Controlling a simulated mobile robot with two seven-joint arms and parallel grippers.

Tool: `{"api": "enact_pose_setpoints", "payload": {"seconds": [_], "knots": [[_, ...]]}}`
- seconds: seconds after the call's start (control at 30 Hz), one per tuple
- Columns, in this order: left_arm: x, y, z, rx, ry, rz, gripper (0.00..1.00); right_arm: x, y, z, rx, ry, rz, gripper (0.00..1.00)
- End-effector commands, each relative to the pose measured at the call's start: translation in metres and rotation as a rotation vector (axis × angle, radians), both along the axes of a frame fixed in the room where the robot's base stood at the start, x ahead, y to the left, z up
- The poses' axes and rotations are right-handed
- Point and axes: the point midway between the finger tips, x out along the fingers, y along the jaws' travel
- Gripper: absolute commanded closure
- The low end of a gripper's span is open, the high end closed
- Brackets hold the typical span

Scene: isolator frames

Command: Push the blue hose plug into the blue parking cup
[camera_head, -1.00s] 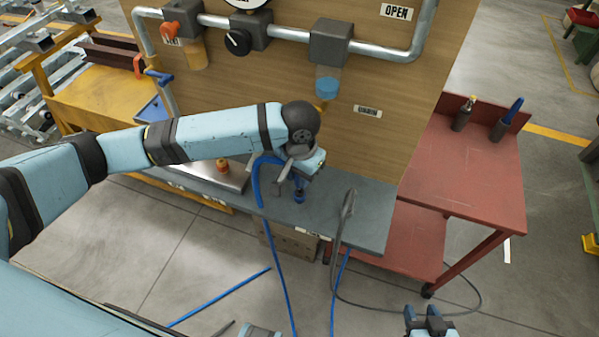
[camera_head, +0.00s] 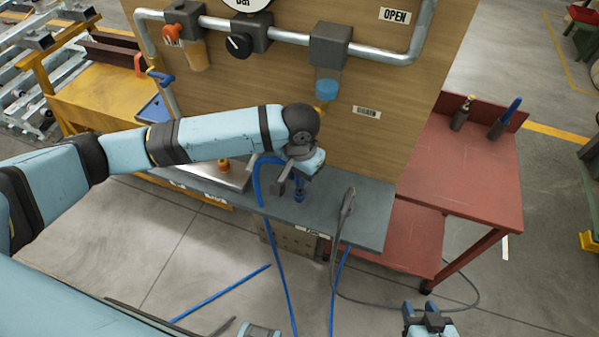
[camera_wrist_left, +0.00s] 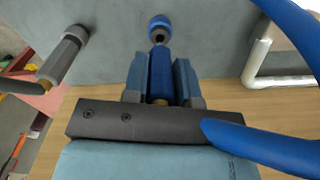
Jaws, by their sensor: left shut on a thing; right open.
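The blue parking cup (camera_head: 300,196) stands on the grey bench shelf, below my left gripper (camera_head: 299,180). In the left wrist view the cup (camera_wrist_left: 159,24) is a blue ring with a dark opening. My left gripper (camera_wrist_left: 160,78) is shut on the blue hose plug (camera_wrist_left: 160,70), whose narrow tip points at the cup's opening. Tip and opening overlap in this view, so I cannot tell whether the tip is inside. The blue hose (camera_head: 257,180) loops from the gripper down past the shelf edge. My right gripper (camera_head: 428,318) is open and empty at the bottom right.
The wooden panel (camera_head: 390,75) with pipes and valves rises behind the shelf (camera_head: 370,215). A grey hose nozzle (camera_head: 346,205) stands to the right of the cup. A red table (camera_head: 470,175) is at right. Loose hoses lie on the floor.

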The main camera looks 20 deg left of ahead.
Motion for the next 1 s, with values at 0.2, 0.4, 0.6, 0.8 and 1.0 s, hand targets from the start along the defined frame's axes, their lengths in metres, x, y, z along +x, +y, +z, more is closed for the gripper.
{"api": "enact_pose_setpoints", "payload": {"seconds": [0.2, 0.4, 0.6, 0.8, 1.0], "knots": [[0.000, 0.000, 0.002, -0.001, 0.000, 0.000, 0.97, 0.000, 0.000, 0.007, 0.000, -0.001, -0.001, 0.56], [0.000, -0.001, 0.002, -0.002, 0.001, 0.000, 0.97, 0.001, 0.000, 0.016, 0.001, -0.006, -0.001, 0.56], [0.000, -0.001, 0.001, -0.001, 0.000, 0.000, 0.97, 0.002, -0.001, 0.019, 0.001, -0.007, -0.002, 0.56], [0.000, 0.000, 0.000, -0.001, 0.000, 0.000, 0.97, 0.001, -0.001, 0.018, 0.000, -0.005, -0.002, 0.56], [0.000, 0.000, 0.000, 0.000, 0.000, 0.000, 0.97, 0.001, -0.001, 0.016, -0.001, -0.002, -0.002, 0.56]]}}
